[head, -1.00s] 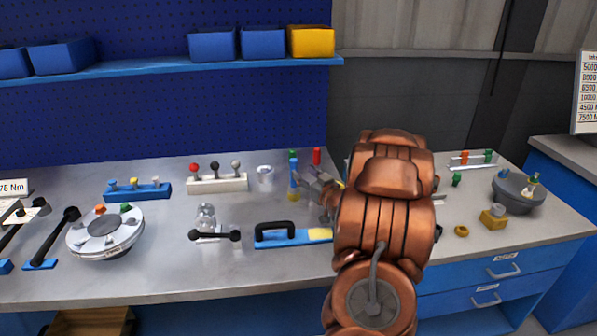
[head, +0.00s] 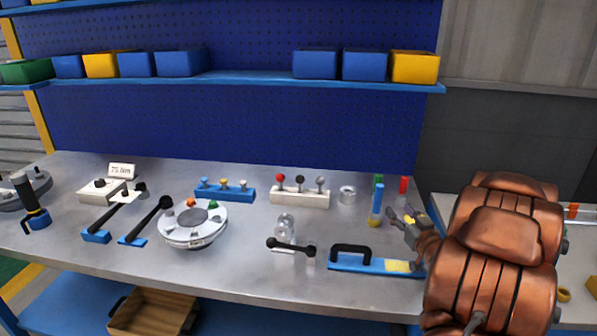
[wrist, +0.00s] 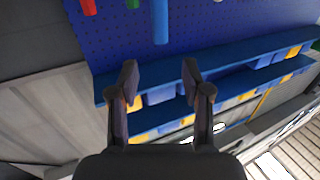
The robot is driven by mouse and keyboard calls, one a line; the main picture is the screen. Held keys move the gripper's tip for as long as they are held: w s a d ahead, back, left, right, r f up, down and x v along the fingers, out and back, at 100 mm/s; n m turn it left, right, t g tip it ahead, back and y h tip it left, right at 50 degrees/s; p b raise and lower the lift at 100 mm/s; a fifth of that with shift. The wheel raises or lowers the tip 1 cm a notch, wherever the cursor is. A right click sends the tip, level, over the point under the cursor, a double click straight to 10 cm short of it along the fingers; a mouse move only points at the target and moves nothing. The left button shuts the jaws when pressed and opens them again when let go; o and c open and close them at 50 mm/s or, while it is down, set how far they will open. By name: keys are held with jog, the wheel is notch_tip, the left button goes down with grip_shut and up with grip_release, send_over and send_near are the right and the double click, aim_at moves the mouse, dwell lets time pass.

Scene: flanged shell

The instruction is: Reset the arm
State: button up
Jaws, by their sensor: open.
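The end of a blue rod (wrist: 160,22) shows beyond the fingers at the top of that view.
A blue shelf (head: 250,78) with bins runs along the pegboard. My arm hides part of the bench's right side.

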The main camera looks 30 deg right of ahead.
jog(key=s+a+g+p, duration=0.2)
jog(key=a+g+p, duration=0.1)
jog(key=a+g, duration=1.05)
jog(key=s+a+r+n+g+y+p, duration=0.1)
jog(key=s+a+r+g+y, duration=0.1)
jog(key=s+a, duration=1)
jog(key=s+a+r+n+g+y+p, duration=0.1)
jog(key=s+a+r+n+g+y, duration=0.1)
jog(key=s+a, duration=1.1)
jog(key=a+g, duration=0.1)
jog(key=a, duration=0.1)
jog(key=shift+a+g+y, duration=0.3)
jog(key=shift+g, duration=0.05)
jog(key=shift+c, duration=0.6)
jog(key=shift+d, duration=0.15)
